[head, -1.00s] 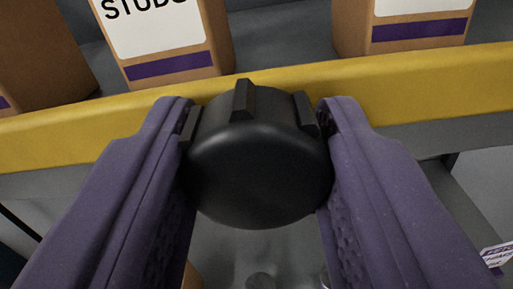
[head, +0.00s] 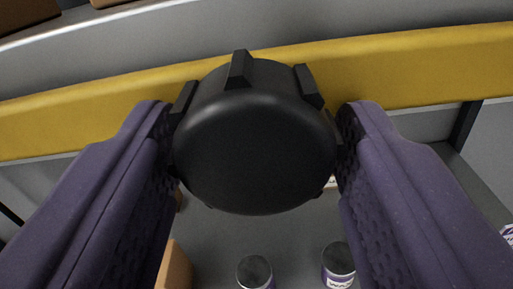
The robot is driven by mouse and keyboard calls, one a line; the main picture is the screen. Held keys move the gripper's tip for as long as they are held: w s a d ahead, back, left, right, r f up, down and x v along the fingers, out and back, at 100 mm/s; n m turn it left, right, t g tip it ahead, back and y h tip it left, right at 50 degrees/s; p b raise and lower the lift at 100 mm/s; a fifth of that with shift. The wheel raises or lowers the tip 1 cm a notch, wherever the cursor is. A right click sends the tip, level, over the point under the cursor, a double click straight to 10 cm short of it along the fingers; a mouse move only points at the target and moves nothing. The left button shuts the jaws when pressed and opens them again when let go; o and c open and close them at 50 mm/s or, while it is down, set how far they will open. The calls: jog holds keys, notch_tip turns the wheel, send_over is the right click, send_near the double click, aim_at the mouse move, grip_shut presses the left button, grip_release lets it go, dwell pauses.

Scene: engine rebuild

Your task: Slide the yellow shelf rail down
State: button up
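The yellow shelf rail (head: 425,68) runs across the upper part of the head view, slightly tilted, in front of a grey shelf. A round black knob (head: 255,150) with raised ribs stands out from its front. My gripper (head: 256,140) has one purple finger on each side of the knob. The knob hides the middle of the rail's lower edge.
A grey shelf surface (head: 200,32) lies above the rail, with bottoms of cardboard boxes (head: 25,12) at the top left. Below are metal cans (head: 338,262) (head: 255,270) and a cardboard box (head: 174,268) on a lower grey shelf.

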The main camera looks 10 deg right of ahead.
jog(key=shift+o, duration=0.5)
jog(key=shift+r, duration=0.2)
jog(key=shift+s, duration=0.1)
jog(key=v, duration=0.7)
jog(key=shift+s+b, duration=0.3)
jog(key=shift+b, duration=0.05)
jog(key=shift+a+f, duration=0.1)
jog(key=s+a+r+n+g+y+b, duration=0.1)
jog(key=s+a+r+n+y+b, duration=0.1)
jog(key=s+a+b, duration=0.2)
jog(key=s+a+r+n+y+b, duration=0.3)
jog(key=a+b, duration=0.7)
jog(key=b, duration=0.2)
jog(key=shift+s+a+r+g+b, duration=0.15)
jog(key=shift+s+a+g+b, duration=0.2)
jog(key=shift+s+a+g, duration=0.05)
jog(key=shift+c, duration=0.3)
